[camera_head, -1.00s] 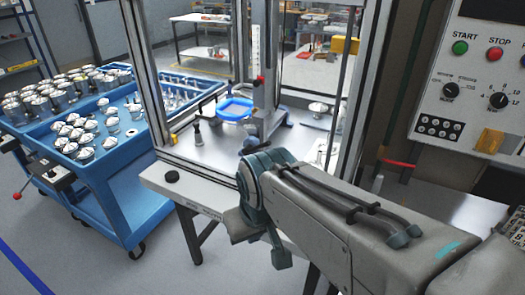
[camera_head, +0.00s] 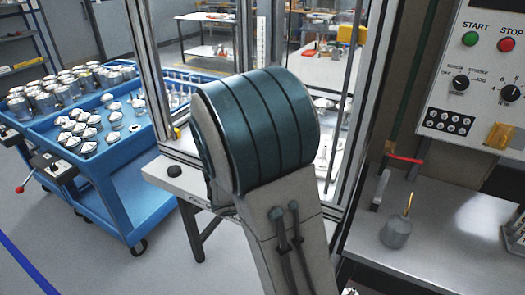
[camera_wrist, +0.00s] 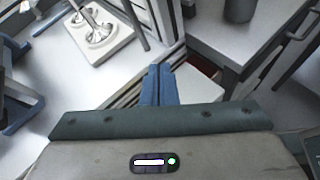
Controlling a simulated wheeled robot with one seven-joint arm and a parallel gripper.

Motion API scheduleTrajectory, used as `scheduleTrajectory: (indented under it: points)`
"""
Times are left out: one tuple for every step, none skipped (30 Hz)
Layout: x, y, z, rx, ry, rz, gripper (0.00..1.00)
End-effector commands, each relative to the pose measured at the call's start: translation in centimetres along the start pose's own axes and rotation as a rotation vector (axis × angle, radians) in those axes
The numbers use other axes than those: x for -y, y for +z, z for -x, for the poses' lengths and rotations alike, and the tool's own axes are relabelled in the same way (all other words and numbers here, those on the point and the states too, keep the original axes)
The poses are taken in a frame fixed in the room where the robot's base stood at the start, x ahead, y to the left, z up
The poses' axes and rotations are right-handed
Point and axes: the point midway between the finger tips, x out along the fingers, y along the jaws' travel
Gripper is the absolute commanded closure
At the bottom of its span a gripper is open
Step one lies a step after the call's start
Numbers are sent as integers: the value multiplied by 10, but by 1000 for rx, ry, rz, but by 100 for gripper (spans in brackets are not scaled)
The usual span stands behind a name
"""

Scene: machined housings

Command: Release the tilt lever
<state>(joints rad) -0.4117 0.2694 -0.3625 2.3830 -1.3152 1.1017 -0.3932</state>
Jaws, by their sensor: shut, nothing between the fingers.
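I cannot pick out the tilt lever for certain. A red-handled lever (camera_head: 405,158) sticks out beside the frame's right post in the head view. Another lever with a red knob (camera_head: 20,190) is on the blue cart's near end. My gripper (camera_wrist: 159,72) shows in the wrist view, its blue fingers together with nothing between them. It is over the frame's edge, apart from anything I can make out. In the head view my arm hides the gripper and most of the work area inside the frame.
A blue cart (camera_head: 108,190) with several metal housings stands at left. The metal-framed station (camera_head: 136,60) is ahead, with a control panel (camera_head: 475,85) at right. An oil can (camera_head: 397,232) stands on the right bench. A white plate (camera_wrist: 100,45) shows in the wrist view.

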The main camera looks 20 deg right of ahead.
Motion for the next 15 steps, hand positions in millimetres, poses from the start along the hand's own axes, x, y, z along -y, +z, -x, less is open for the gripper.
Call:
scheduleTrajectory:
  points:
    - [-14,-9,-4,71,56,112,100]
    - [-24,-12,-6,114,93,178,100]
    - [-37,-17,-7,171,142,264,100]
    - [-47,-21,-6,215,178,327,100]
    - [-57,-26,-6,256,213,388,100]
    - [-69,-32,-4,308,259,465,100]
    - [-77,-37,-3,346,290,520,100]
    - [-85,-42,-1,382,321,571,100]
    - [-94,-49,2,426,357,632,100]
    - [-101,-54,4,456,384,674,100]
    - [-106,-59,6,483,406,711,100]
    - [-113,-64,9,514,433,754,100]
    - [-117,-68,11,534,450,782,100]
    - [-120,-71,13,551,464,804,100]
    - [-123,-74,14,569,479,828,100]
